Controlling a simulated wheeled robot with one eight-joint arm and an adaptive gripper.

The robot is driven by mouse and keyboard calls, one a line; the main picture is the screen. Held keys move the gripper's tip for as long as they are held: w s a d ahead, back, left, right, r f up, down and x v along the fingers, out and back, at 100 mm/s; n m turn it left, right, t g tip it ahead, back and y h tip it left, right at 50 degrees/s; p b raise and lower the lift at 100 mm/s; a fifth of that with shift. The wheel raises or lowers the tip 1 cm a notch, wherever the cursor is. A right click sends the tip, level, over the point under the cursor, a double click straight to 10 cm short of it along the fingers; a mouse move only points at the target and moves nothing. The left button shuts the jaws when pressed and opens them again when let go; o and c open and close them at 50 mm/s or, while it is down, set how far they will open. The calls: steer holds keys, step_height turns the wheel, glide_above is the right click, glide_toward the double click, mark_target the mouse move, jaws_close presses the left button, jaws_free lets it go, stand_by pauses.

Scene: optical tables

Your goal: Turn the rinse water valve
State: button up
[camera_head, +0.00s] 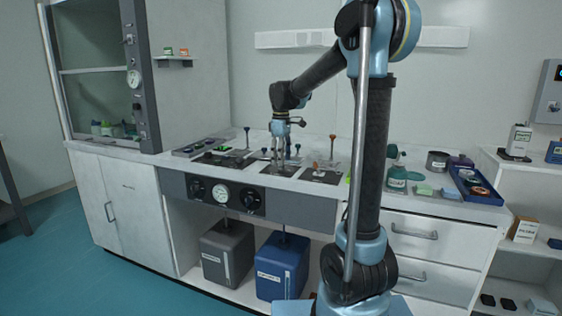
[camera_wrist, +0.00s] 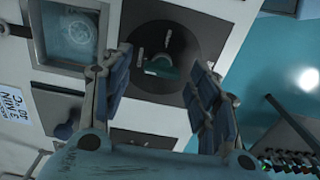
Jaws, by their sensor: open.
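My gripper (camera_head: 287,152) points down over the front middle of the bench top in the head view. In the wrist view my gripper (camera_wrist: 158,78) has its two fingers spread apart with nothing held between them. A dark plate with a round recess (camera_wrist: 180,28) lies beyond and between the fingers, with a small green part inside.
The bench front has a panel with a gauge (camera_head: 220,194) and black knobs, including a right knob (camera_head: 250,200). A grey container (camera_head: 227,254) and a blue container (camera_head: 282,265) stand below. A bottle (camera_head: 397,178) and blue tray (camera_head: 477,184) are at right.

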step_height(320, 180, up, 11)
stand_by(0.4)
steer(key=s+d+f+m+t, duration=0.1)
steer(key=s+d+f+m, duration=0.3)
steer(key=s, duration=0.5)
steer(key=s+d+f+m, duration=0.2)
steer(key=s+d+f, duration=0.3)
steer(key=s+f, duration=0.25)
steer(key=s+d+f+m+t, duration=0.1)
steer(key=s+d+f+m, duration=0.35)
steer(key=s, duration=0.45)
steer(key=s+d+f+m, duration=0.2)
steer(key=s+f, duration=0.6)
steer(key=f, duration=0.2)
steer(key=shift+d+f+m, duration=0.15)
steer(key=shift+d+m, duration=0.05)
steer(key=shift+m, duration=0.15)
steer(key=shift+s, duration=0.1)
steer(key=shift+w+f, duration=0.2)
steer(key=shift+w, duration=0.2)
